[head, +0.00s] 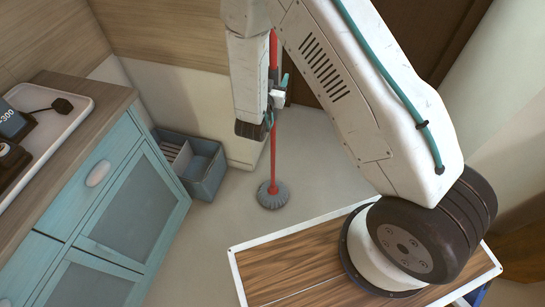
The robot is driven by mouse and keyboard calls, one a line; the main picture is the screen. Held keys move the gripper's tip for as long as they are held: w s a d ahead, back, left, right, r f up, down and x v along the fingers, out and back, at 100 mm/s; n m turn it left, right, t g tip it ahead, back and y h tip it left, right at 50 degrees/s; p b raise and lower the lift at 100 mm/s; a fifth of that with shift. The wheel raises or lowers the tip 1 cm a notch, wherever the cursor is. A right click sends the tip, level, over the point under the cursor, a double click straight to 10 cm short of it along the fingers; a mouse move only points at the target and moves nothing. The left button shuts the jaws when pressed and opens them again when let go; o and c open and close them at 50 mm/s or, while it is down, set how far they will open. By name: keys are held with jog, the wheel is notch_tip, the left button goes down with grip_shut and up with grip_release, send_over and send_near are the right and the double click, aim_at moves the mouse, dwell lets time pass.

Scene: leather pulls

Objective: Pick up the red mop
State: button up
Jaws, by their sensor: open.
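The red mop (274,150) stands upright on the floor in the middle of the head view. It has a thin red handle and a round grey head (272,195) that rests on the floor. My gripper (268,113) is at the upper part of the handle and is open. The handle passes beside or between its fingers; I cannot tell which, or whether they touch. My gripper and arm hide part of the handle.
A teal cabinet (130,215) with a wooden top stands at the left and holds a white tray (75,97). A blue-grey crate (207,172) sits on the floor beside it. Walls close off the back. Bare floor surrounds the mop head.

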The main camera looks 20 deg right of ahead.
aim_at(275, 68)
jog(key=shift+w+d, duration=0.1)
jog(key=shift+w, duration=0.05)
grip_shut()
jog(key=shift+r, duration=0.15)
jog(key=shift+r, duration=1.7)
jog(key=s+a+r, duration=0.1)
jog(key=s+a, duration=0.1)
jog(key=s, duration=0.5)
jog(key=s+a+r, duration=0.1)
jog(key=s+a, duration=0.2)
jog(key=s, duration=0.5)
notch_tip(275, 68, up, 22)
jog(key=shift+s+r, duration=0.15)
jog(key=shift+r, duration=0.1)
